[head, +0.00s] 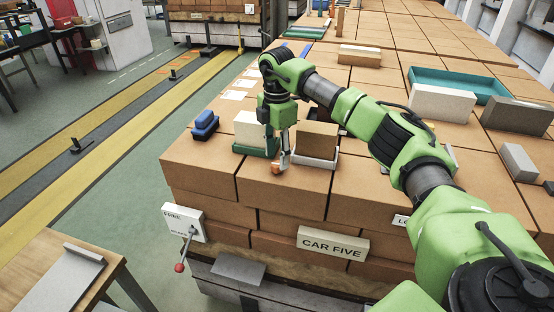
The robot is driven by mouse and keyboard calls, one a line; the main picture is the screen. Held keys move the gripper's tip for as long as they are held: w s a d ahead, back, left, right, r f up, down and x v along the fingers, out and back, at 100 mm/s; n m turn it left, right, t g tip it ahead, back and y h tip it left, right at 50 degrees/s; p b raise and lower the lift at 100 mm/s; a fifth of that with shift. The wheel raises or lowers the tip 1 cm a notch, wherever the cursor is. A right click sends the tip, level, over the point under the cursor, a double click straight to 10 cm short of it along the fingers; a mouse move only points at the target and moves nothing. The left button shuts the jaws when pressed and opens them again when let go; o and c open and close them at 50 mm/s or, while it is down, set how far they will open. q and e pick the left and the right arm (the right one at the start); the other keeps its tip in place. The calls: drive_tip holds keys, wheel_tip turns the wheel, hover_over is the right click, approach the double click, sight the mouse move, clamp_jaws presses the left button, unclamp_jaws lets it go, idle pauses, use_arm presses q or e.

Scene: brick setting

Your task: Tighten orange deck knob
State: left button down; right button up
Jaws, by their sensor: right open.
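The orange knob (275,169) is small and sits low on the brick deck (305,190), close to its front edge. My right gripper (277,160) points down right over the knob, with its fingers at the knob's height. It is open, and the fingers partly hide the knob. I cannot tell whether a fingertip touches it. My left gripper is not in the head view.
A cream block in a green tray (240,150) and a brown block in a white tray (322,163) stand close on either side of the gripper. A lever with a red ball (180,267) sticks out in front.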

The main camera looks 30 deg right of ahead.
sight(277, 163)
wheel_tip(277, 163, up, 10)
drive_tip(key=shift+f, duration=0.15)
idle(0.5)
